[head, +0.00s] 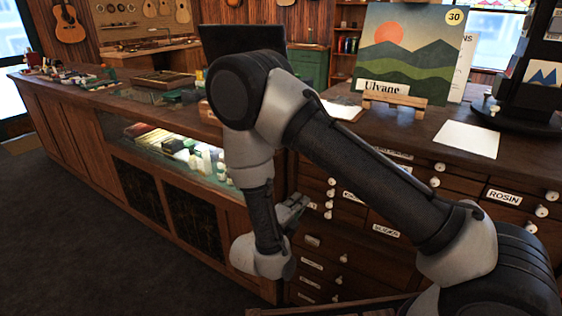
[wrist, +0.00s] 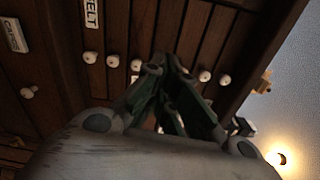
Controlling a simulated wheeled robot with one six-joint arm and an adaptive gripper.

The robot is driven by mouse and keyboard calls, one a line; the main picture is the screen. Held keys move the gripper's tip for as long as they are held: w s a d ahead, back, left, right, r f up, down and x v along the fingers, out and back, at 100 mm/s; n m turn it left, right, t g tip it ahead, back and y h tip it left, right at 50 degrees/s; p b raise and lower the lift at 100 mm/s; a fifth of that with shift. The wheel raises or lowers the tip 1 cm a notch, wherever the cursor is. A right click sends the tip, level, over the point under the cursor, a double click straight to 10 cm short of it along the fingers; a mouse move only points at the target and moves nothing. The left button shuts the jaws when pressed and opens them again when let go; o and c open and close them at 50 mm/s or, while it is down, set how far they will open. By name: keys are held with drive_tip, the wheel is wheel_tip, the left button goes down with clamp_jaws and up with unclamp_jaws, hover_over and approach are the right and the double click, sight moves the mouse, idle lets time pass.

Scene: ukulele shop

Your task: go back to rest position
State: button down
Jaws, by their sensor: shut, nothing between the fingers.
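My gripper (head: 294,212) hangs low in the head view, at the lower end of my folded arm, in front of the drawer cabinet (head: 374,216). In the wrist view my gripper (wrist: 172,68) has its fingers together, with nothing between them. Behind the fingers the wrist view shows the drawer fronts (wrist: 150,30) with white knobs and labels, seen at a tilt. My arm crosses the middle of the head view and hides part of the counter and the drawers.
A glass-fronted counter (head: 157,156) runs to the left. On the cabinet top stand a landscape picture (head: 412,58) on a wooden stand (head: 393,102), a white sheet (head: 466,139) and a dark display rack (head: 533,85). The dark floor (head: 70,220) at left is clear.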

drive_tip(key=s+d+r+m+g+h, duration=0.25)
drive_tip(key=s+d+m+g, duration=0.35)
drive_tip(key=m, duration=0.4)
drive_tip(key=s+d+r+m+g+h, duration=0.1)
drive_tip(key=s+d+r+m+g, duration=0.25)
drive_tip(key=d+m+g, duration=0.4)
drive_tip(key=s+d+r+m+t+y, duration=0.1)
drive_tip(key=s+d+r+m+y, duration=0.2)
drive_tip(key=r+m, duration=0.4)
drive_tip(key=s+d+r+m+t+y, duration=0.1)
drive_tip(key=s+d+r+m+y, duration=0.3)
drive_tip(key=m, duration=0.7)
drive_tip(key=s+d+r+m+t+y, duration=0.1)
drive_tip(key=s+d+r+m+y, duration=0.3)
drive_tip(key=s+r+m+y, duration=0.3)
wheel_tip(320, 180, up, 4)
drive_tip(key=s+m, duration=0.1)
drive_tip(key=m, duration=0.2)
drive_tip(key=shift+s+t, duration=0.2)
drive_tip(key=shift+t, duration=0.15)
